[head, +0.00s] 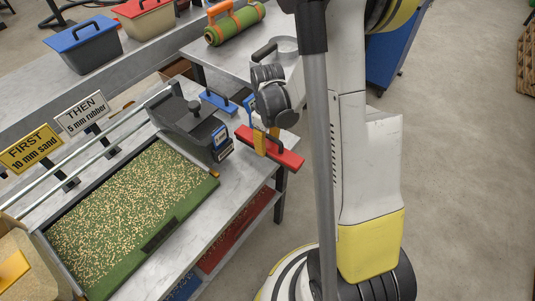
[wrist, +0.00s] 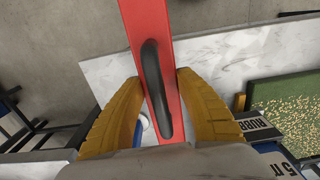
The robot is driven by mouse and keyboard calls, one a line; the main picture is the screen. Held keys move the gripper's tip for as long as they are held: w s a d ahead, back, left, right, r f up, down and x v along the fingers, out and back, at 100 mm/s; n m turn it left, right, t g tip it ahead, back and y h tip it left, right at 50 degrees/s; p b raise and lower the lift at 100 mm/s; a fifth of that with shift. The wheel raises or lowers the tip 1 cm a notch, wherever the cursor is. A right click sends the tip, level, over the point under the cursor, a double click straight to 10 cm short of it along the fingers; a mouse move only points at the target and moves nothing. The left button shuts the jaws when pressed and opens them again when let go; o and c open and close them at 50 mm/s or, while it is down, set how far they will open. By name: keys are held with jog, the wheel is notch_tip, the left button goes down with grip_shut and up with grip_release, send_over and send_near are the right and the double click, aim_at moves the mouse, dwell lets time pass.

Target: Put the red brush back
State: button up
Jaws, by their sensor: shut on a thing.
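The red brush (head: 285,157) is a long red bar at the right edge of the work table (head: 235,190). In the wrist view the red brush (wrist: 146,22) has a black loop handle (wrist: 152,85) along its middle. My gripper (head: 260,142) has its yellow fingers on both sides of that handle, and in the wrist view my gripper (wrist: 160,82) is shut on it. One end of the bar reaches past the table edge over the floor. Whether the bar touches the table top I cannot tell. A blue brush (head: 218,102) lies behind, near the back of the table.
A dark hopper labelled rubber (head: 190,120) stands left of my gripper, on rails over the green turf tray (head: 130,205). Signs reading "FIRST 10 mm sand" (head: 30,148) and "THEN 5 mm rubber" (head: 83,113) stand behind. A turf roll (head: 235,25) lies on the back table.

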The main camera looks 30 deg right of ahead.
aim_at(268, 153)
jog(key=shift+f+b, duration=0.9)
jog(key=shift+f, duration=1)
jog(key=shift+f, duration=0.1)
jog(key=o, duration=1.3)
